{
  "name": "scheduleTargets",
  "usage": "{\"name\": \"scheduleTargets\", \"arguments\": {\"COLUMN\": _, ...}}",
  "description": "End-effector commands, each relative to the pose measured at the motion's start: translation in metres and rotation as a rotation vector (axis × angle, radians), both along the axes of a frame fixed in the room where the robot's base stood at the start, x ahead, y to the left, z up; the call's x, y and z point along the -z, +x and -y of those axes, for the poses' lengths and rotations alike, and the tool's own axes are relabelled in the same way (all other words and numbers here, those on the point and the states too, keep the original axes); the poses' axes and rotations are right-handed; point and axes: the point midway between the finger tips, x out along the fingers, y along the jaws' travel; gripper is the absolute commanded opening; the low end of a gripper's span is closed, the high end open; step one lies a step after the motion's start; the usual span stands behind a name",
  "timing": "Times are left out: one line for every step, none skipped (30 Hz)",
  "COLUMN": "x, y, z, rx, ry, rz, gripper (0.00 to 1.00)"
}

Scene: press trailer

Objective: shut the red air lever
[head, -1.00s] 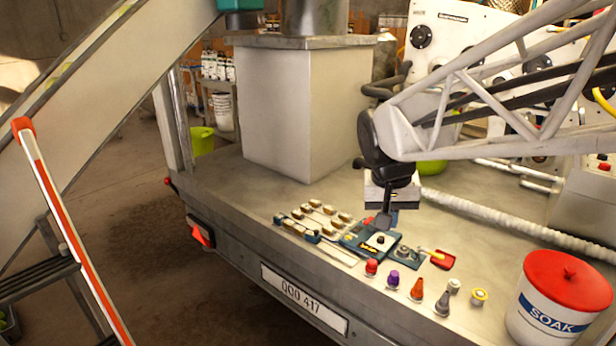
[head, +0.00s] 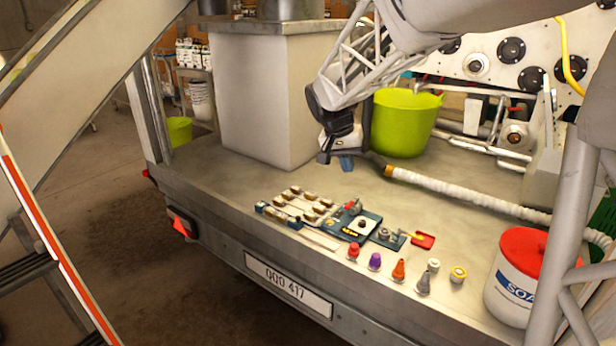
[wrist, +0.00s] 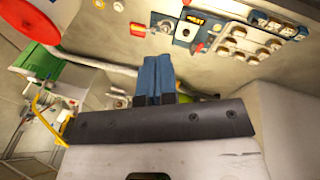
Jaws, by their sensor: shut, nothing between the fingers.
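A flat red handle (head: 422,241) with a yellow stem joins a small dark blue valve plate (head: 385,236) on the trailer bed; it lies out to the plate's right. It also shows in the wrist view (wrist: 138,29). A smaller red part (head: 353,206) sits at the back of the neighbouring blue panel (head: 357,226). I cannot tell for certain which is the air lever. My gripper (head: 346,163) hangs above and behind the panels, apart from both. Its blue fingers (wrist: 159,62) are shut and empty.
Several coloured knobs (head: 398,269) stand along the front edge. Beige blocks (head: 299,205) lie left of the panels. A white SOAK tub with a red lid (head: 516,279) stands front right. A green tub (head: 403,123) and white hose (head: 475,202) lie behind.

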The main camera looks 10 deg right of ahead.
Motion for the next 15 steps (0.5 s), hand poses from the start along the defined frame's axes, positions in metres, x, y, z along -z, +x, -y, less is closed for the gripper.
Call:
{"name": "scheduleTargets", "arguments": {"x": 0.004, "y": 0.011, "z": 0.000, "rx": 0.008, "ry": -0.006, "rz": -0.002, "gripper": 0.00}}
{"name": "scheduleTargets", "arguments": {"x": 0.005, "y": 0.016, "z": 0.000, "rx": 0.014, "ry": -0.011, "rz": -0.003, "gripper": 0.00}}
{"name": "scheduleTargets", "arguments": {"x": 0.008, "y": 0.024, "z": 0.000, "rx": 0.024, "ry": -0.017, "rz": -0.003, "gripper": 0.00}}
{"name": "scheduleTargets", "arguments": {"x": 0.010, "y": 0.029, "z": 0.000, "rx": 0.029, "ry": -0.021, "rz": -0.004, "gripper": 0.00}}
{"name": "scheduleTargets", "arguments": {"x": 0.011, "y": 0.035, "z": 0.001, "rx": 0.035, "ry": -0.025, "rz": -0.003, "gripper": 0.00}}
{"name": "scheduleTargets", "arguments": {"x": 0.014, "y": 0.042, "z": 0.001, "rx": 0.044, "ry": -0.030, "rz": -0.004, "gripper": 0.00}}
{"name": "scheduleTargets", "arguments": {"x": 0.016, "y": 0.048, "z": 0.001, "rx": 0.051, "ry": -0.036, "rz": -0.005, "gripper": 0.00}}
{"name": "scheduleTargets", "arguments": {"x": 0.018, "y": 0.054, "z": 0.001, "rx": 0.056, "ry": -0.040, "rz": -0.004, "gripper": 0.00}}
{"name": "scheduleTargets", "arguments": {"x": 0.021, "y": 0.061, "z": 0.001, "rx": 0.065, "ry": -0.047, "rz": -0.004, "gripper": 0.00}}
{"name": "scheduleTargets", "arguments": {"x": 0.024, "y": 0.066, "z": 0.001, "rx": 0.072, "ry": -0.051, "rz": -0.005, "gripper": 0.00}}
{"name": "scheduleTargets", "arguments": {"x": 0.025, "y": 0.072, "z": 0.001, "rx": 0.078, "ry": -0.054, "rz": -0.004, "gripper": 0.00}}
{"name": "scheduleTargets", "arguments": {"x": 0.028, "y": 0.079, "z": 0.001, "rx": 0.086, "ry": -0.061, "rz": -0.004, "gripper": 0.00}}
{"name": "scheduleTargets", "arguments": {"x": 0.031, "y": 0.085, "z": 0.002, "rx": 0.092, "ry": -0.065, "rz": -0.005, "gripper": 0.00}}
{"name": "scheduleTargets", "arguments": {"x": 0.033, "y": 0.090, "z": 0.002, "rx": 0.097, "ry": -0.070, "rz": -0.004, "gripper": 0.00}}
{"name": "scheduleTargets", "arguments": {"x": 0.037, "y": 0.097, "z": 0.002, "rx": 0.106, "ry": -0.076, "rz": -0.002, "gripper": 0.00}}
